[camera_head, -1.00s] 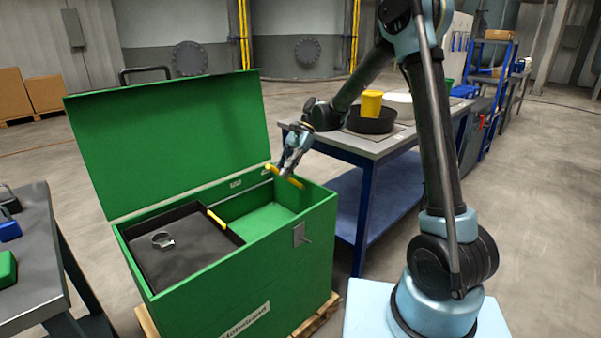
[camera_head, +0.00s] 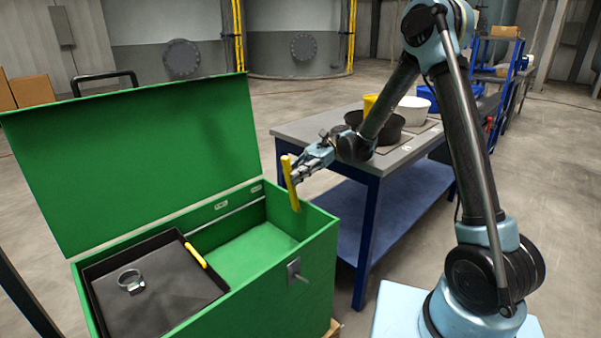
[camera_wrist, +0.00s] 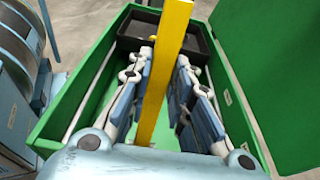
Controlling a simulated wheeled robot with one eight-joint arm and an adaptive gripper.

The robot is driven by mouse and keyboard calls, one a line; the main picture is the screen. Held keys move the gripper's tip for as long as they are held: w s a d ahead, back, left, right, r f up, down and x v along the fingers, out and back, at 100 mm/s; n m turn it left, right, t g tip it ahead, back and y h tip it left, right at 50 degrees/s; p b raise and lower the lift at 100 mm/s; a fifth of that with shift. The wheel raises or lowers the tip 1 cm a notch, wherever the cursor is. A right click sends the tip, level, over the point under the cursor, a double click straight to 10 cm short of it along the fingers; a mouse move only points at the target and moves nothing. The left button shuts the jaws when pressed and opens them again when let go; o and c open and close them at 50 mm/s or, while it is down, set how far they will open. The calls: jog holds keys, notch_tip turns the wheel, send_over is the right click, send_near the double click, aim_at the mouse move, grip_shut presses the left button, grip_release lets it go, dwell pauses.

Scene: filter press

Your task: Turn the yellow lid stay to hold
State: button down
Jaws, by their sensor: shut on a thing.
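The yellow lid stay (camera_head: 290,182) stands nearly upright at the right end of the green chest (camera_head: 318,262), its lower end just inside the right wall. My gripper (camera_head: 296,172) is shut on the stay from the right. In the wrist view the yellow stay (camera_wrist: 163,75) runs between my two fingers (camera_wrist: 162,100). The green lid (camera_head: 135,160) is raised and leans back. In the head view the stay's top end stands in front of the table and is apart from the lid.
A black tray (camera_head: 160,300) with a yellow handle and a metal clamp ring (camera_head: 131,281) sits in the chest's left part. The right compartment (camera_head: 250,250) is empty. A workbench (camera_head: 385,160) with tubs stands close behind my gripper.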

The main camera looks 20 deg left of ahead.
jog(key=shift+w+f, duration=0.1)
jog(key=shift+w, duration=0.05)
jog(key=c, duration=1.4)
grip_release()
jog(key=shift+c, duration=0.2)
notch_tip(320, 180, up, 10)
jog(key=shift+c, duration=0.6)
